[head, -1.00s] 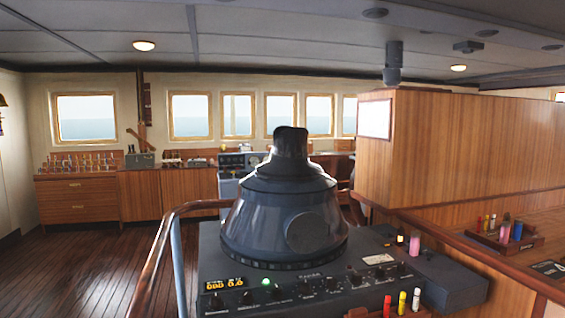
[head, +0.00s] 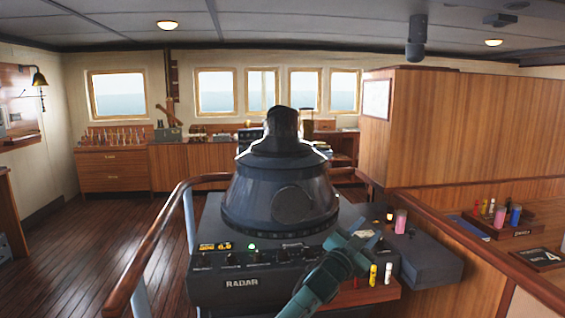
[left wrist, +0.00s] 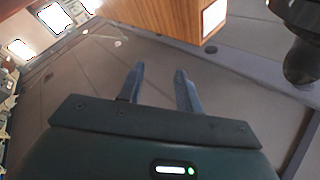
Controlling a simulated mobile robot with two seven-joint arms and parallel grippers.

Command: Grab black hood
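The black hood (head: 280,185) is a dark, glossy cone with a narrow viewing top. It stands upright on the grey radar console (head: 220,290). In the left wrist view, a dark rounded part at the upper right looks like the hood (left wrist: 303,58), but only part shows. My right gripper is not in view.
A curved wooden handrail (head: 150,250) runs along the left of the console. A small shelf (head: 365,296) with coloured markers is at the console's front right. A wooden partition (head: 450,125) stands at the right. The floor at the left is clear.

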